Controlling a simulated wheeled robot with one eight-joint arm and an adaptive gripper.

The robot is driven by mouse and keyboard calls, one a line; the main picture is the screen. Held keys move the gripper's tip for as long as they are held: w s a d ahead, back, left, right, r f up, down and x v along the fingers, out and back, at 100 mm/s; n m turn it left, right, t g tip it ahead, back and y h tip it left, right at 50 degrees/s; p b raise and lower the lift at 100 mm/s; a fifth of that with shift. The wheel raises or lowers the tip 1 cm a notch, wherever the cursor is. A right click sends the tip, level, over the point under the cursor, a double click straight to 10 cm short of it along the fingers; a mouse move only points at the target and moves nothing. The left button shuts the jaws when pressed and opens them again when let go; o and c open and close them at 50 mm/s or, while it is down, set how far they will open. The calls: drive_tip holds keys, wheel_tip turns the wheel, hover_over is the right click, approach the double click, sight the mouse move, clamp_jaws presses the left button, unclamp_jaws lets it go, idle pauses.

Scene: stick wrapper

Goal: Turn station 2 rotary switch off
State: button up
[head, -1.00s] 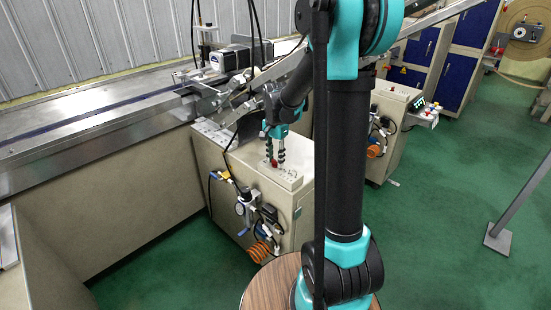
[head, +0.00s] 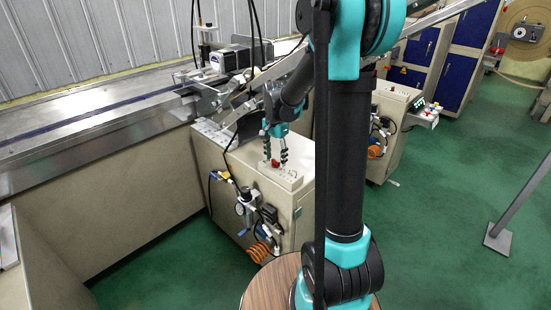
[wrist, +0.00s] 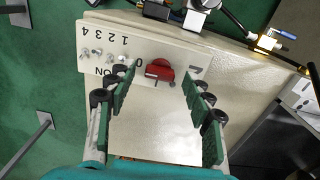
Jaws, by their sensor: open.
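The red rotary switch (wrist: 160,70) sits on a cream control panel (wrist: 158,40) in the wrist view, with markings beside it. In the head view the red switch (head: 275,163) shows small on top of the cream cabinet (head: 240,190). My gripper (wrist: 160,82) is open, with one finger on each side of the switch in the wrist view; I cannot tell whether either finger touches it. In the head view my gripper (head: 275,160) points down over the panel, with its fingertips close around the switch.
Several small toggle switches (wrist: 97,54) stand left of the red switch in the wrist view, under the numbers. Valves and an orange coiled hose (head: 258,252) are on the cabinet's front. A long metal conveyor (head: 90,125) runs behind. Green floor (head: 440,240) is free at the right.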

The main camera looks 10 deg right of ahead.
sight(276, 161)
wheel_tip(276, 161, up, 12)
drive_tip(key=shift+f, duration=0.25)
drive_tip(key=shift+s, duration=0.1)
drive_tip(key=s+d+f+n+t, duration=0.2)
drive_tip(key=s+f+n, duration=0.3)
drive_tip(key=s, duration=0.6)
drive_tip(key=s+d+f+n+t, duration=0.2)
drive_tip(key=s+f+n, duration=0.3)
drive_tip(key=s+f, duration=0.5)
drive_tip(key=shift+s+d, duration=0.15)
drive_tip(key=shift+s, duration=0.25)
